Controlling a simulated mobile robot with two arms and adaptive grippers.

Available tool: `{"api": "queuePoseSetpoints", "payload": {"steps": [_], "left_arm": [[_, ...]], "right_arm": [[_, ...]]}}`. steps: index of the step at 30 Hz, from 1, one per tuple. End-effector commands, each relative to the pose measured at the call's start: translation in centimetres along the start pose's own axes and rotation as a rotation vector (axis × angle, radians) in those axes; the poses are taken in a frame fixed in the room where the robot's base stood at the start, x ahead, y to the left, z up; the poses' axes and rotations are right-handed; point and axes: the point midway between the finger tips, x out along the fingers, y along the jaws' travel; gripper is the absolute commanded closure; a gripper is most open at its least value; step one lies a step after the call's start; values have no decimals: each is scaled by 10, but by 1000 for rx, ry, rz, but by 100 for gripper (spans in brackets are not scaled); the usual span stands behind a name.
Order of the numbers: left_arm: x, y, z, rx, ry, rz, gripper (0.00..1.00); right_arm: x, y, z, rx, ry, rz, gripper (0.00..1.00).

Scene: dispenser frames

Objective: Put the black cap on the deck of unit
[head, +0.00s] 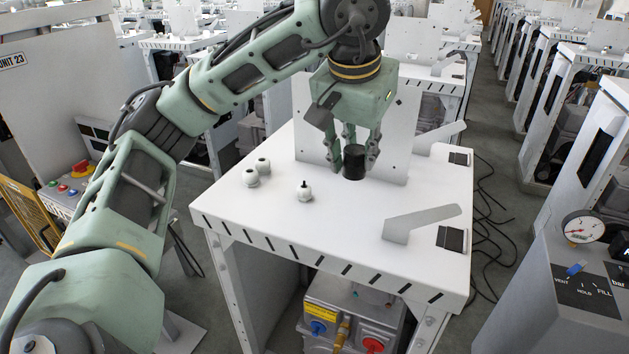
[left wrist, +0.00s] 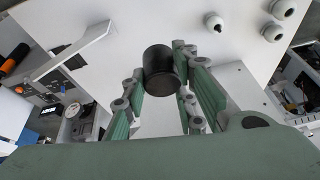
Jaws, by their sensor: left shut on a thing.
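The black cap (head: 354,163) is a short dark cylinder, upright between the fingers of my left gripper (head: 353,155). The left gripper is shut on it from above. In the left wrist view the cap (left wrist: 161,70) sits between the green fingers (left wrist: 164,88). The white deck (head: 335,235) of the unit lies below the cap. The cap is low over the back middle of the deck, in front of an upright white plate (head: 392,135). I cannot tell whether it touches the deck. My right gripper is not in view.
Several small white knobs stand on the deck's left, one with a black tip (head: 304,192). An angled bracket (head: 423,222) and a black pad (head: 450,238) are at the right. The front middle is clear. A gauge console (head: 582,229) stands at the far right.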

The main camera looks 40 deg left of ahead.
Motion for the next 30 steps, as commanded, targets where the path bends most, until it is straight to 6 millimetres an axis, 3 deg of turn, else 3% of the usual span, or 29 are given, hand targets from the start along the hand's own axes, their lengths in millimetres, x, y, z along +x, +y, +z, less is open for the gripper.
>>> {"api": "queuePoseSetpoints", "payload": {"steps": [3, 5, 12, 16, 19, 25, 30], "left_arm": [[6, -17, 8, -3, 0, 0, 99], [13, -28, 14, -4, -1, -1, 99], [41, -70, 40, -4, -2, -2, 99], [51, -89, 50, -4, 0, -3, 99], [56, -101, 56, -4, 0, -2, 99], [65, -107, 62, 0, -1, -3, 99], [87, -105, 70, -1, -2, -3, 99]], "right_arm": [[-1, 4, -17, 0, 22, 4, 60], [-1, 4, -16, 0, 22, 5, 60], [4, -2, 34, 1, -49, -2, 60], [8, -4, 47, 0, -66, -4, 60], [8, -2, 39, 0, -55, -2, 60], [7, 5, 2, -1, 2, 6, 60], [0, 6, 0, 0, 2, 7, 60]]}}
